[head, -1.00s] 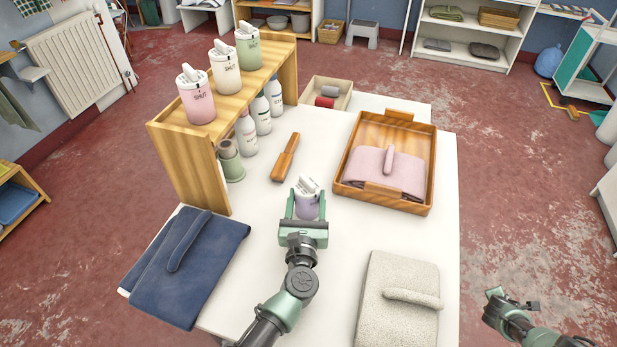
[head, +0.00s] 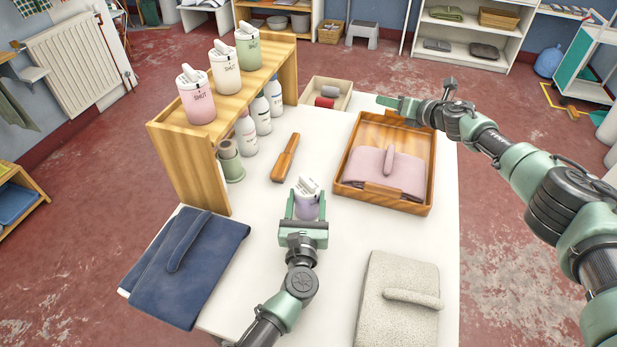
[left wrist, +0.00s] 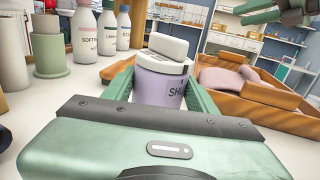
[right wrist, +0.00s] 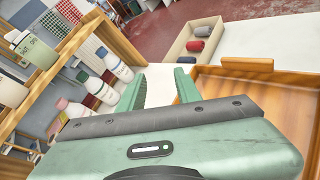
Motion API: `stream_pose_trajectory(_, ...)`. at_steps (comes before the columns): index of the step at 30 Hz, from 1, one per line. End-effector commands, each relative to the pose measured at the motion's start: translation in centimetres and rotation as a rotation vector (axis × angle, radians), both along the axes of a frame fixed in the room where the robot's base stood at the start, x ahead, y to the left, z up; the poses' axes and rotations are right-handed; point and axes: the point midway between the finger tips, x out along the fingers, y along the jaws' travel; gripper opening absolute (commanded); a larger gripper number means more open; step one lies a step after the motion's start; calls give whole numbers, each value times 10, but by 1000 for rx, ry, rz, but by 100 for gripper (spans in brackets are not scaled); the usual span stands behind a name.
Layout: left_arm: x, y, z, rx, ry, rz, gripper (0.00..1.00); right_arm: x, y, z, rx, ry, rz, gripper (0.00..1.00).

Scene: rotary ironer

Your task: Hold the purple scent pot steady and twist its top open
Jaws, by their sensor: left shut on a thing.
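The purple scent pot (head: 306,209) stands upright on the white table with its white top (head: 307,186) in place. My left gripper (head: 304,205) is shut on the pot's body, one finger on each side. In the left wrist view the lilac body (left wrist: 158,86) shows part of a dark word beginning "SHU", below the white top (left wrist: 167,48). My right gripper (head: 388,102) is above the far end of the wooden tray, well away from the pot. In the right wrist view its fingers (right wrist: 160,85) are apart with nothing between them.
The wooden tray (head: 428,180) holds a folded pink cloth (head: 385,172). A wooden shelf (head: 190,170) carries pink, white and green pots, with bottles beside it. A wooden-handled tool (head: 286,158) lies behind the pot. Blue (head: 190,265) and cream (head: 395,310) folded cloths lie in front.

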Motion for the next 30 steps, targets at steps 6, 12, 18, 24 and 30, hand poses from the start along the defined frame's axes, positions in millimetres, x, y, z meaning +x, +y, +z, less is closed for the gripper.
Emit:
stream_pose_trajectory(6, 0, 0, -1, 0, 2, 0, 9, -72, 180, 33, -39, 211, 489, 34)
stream_pose_trajectory(12, 0, 0, -1, 0, 2, 0, 9, -163, 250, 32, -315, 542, 721, 34)
stream_pose_trajectory(18, 0, 0, -1, 0, 2, 0, 9, -211, 245, 40, -657, 781, 643, 34)
stream_pose_trajectory(24, 0, 0, -1, 0, 2, 0, 9, -225, 231, 55, -839, 867, 502, 34)
stream_pose_trajectory(30, 0, 0, -1, 0, 1, 0, 9, -227, 227, 45, -873, 883, 467, 34)
